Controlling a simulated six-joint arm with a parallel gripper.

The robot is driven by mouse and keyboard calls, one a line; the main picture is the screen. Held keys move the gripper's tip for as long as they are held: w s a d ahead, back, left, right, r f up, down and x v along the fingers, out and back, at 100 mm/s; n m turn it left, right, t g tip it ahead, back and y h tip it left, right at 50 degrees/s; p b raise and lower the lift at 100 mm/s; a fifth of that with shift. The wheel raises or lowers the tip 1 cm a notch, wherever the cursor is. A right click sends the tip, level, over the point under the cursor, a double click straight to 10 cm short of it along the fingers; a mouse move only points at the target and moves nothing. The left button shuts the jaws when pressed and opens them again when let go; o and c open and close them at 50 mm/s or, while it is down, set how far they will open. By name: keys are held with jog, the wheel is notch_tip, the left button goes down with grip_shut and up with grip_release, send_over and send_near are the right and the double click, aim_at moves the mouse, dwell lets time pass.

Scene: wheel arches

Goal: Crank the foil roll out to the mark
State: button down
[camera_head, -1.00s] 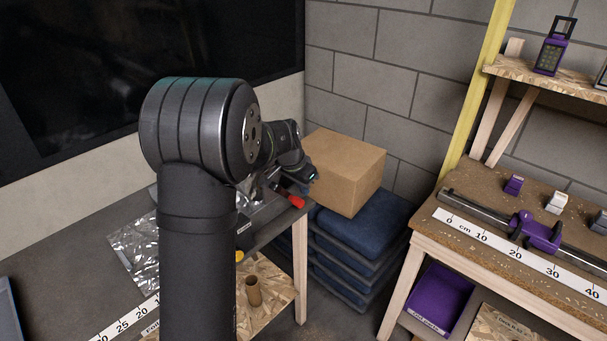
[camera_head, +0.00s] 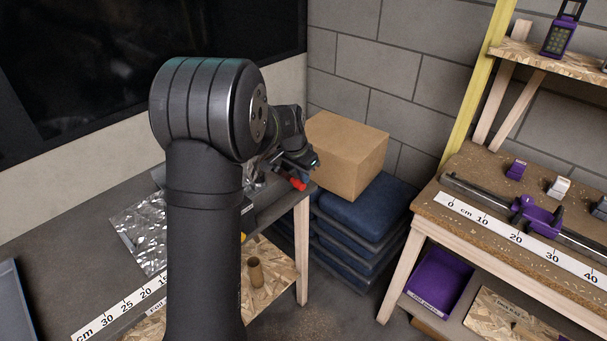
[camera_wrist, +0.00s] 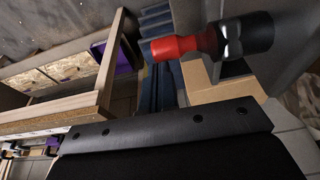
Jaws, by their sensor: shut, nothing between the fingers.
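The foil (camera_head: 138,232) lies as a crinkled silver sheet on the dark bench at left, its right part hidden behind my arm. A white centimetre scale (camera_head: 118,311) runs along the bench front. The red crank handle (camera_head: 299,184) is at the bench's right end and also shows in the wrist view (camera_wrist: 174,48), joined to a black and grey part. My gripper (camera_head: 306,163) is shut and empty, just above the handle in the head view. I cannot tell whether they touch. The foil roll itself is mostly hidden, and I cannot make out the mark.
A cardboard box (camera_head: 346,156) stands on stacked blue cushions (camera_head: 362,218) beside the bench. A second bench (camera_head: 480,226) at right carries a rail with a purple slide (camera_head: 537,216). A cardboard tube (camera_head: 255,273) stands on the lower shelf. Floor shows between the benches.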

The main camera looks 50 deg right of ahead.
aim_at(298, 187)
jog(key=shift+f, duration=0.1)
jog(key=y, duration=0.1)
jog(key=f+y, duration=0.1)
jog(key=y, duration=0.1)
jog(key=shift+a+f, duration=0.15)
jog(key=shift+a, duration=0.15)
jog(key=y, duration=0.1)
jog(key=a+f+y, duration=0.1)
jog(key=y, duration=0.2)
jog(key=shift+a+f+y, duration=0.2)
jog(key=shift+f+y, duration=0.05)
jog(key=shift+y, duration=0.15)
jog(key=shift+a+f+y, duration=0.1)
jog(key=shift+a+y, duration=0.1)
jog(key=shift+y, duration=0.3)
jog(key=shift+a+f+y, duration=0.15)
jog(key=shift+a+y, duration=1.5)
jog(key=shift+y, duration=0.55)
